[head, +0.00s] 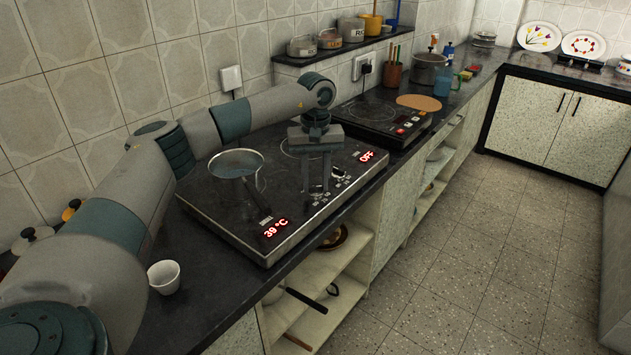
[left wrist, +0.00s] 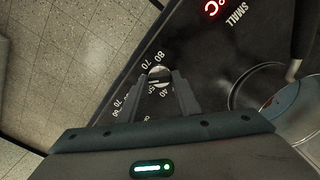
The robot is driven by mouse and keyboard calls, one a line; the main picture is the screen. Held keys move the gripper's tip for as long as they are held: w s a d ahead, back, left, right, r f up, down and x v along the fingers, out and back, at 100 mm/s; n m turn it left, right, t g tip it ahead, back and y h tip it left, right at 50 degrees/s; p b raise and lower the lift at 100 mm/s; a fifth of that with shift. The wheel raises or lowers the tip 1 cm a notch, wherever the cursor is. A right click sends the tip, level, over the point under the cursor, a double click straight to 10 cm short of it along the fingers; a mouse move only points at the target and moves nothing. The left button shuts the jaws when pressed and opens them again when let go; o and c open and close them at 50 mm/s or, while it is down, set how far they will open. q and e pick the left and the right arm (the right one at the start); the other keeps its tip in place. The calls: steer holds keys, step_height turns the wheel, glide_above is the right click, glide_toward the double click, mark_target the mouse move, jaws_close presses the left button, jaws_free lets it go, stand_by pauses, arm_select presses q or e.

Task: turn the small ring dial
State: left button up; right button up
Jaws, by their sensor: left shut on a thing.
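The cooktop (head: 222,210) is a dark glass slab with a silver edge on the counter. A small round metal dial (left wrist: 159,74), ringed by printed numbers, shows in the left wrist view. My left gripper (head: 316,188) points straight down at the front part of the cooktop. In the left wrist view its two fingers (left wrist: 159,80) are on either side of the dial, shut on it. In the head view the fingers largely hide the dial. The red display (head: 276,228) beside the label SMALL reads 39 °C. My right gripper is not in view.
Another red display (head: 367,156) reads OFF. A white cup (head: 164,277) stands on the counter at the front left. A second hob (head: 375,119) lies beyond.

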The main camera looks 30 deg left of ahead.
mark_target(315, 187)
arm_select(q)
steer(key=shift+r, duration=0.15)
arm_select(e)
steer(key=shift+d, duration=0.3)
arm_select(q)
steer(key=o, duration=1)
steer(key=shift+o, duration=0.2)
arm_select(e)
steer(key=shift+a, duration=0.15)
arm_select(q)
steer(key=shift+r, duration=0.6)
step_height(315, 187, up, 16)
steer(key=b, duration=0.1)
steer(key=shift+b, duration=0.3)
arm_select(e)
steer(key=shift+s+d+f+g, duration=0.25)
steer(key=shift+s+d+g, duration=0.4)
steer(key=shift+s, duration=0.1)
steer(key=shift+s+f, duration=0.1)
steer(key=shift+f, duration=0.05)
